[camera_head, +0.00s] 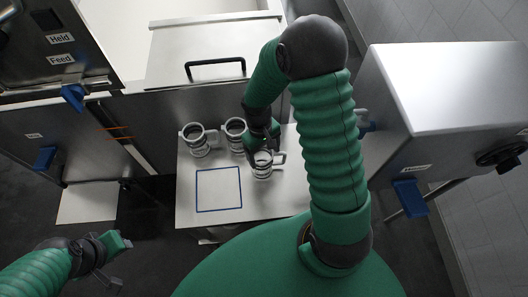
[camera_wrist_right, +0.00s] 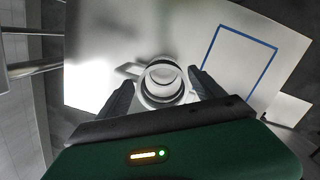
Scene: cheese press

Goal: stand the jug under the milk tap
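Three pale jugs with dark bands and side handles stand upright on a white table (camera_head: 192,222): a left jug (camera_head: 198,140), a middle jug (camera_head: 235,134) and a front-right jug (camera_head: 263,164). My right gripper (camera_head: 262,143) is lowered at the front-right jug. In the right wrist view its two dark fingers stand either side of this jug (camera_wrist_right: 163,84), open, with the handle pointing left. My left gripper (camera_head: 122,262) is open and empty at the lower left, away from the table. Blue levers show on the left machine (camera_head: 73,97) and right machine (camera_head: 410,198); I cannot tell which is the milk tap.
A blue square outline (camera_head: 218,189) marks bare table left of the front-right jug. A lidded vat with a black handle (camera_head: 215,67) stands behind the table. A steel box (camera_head: 440,90) is at right. A white plate (camera_head: 88,203) lies low at left.

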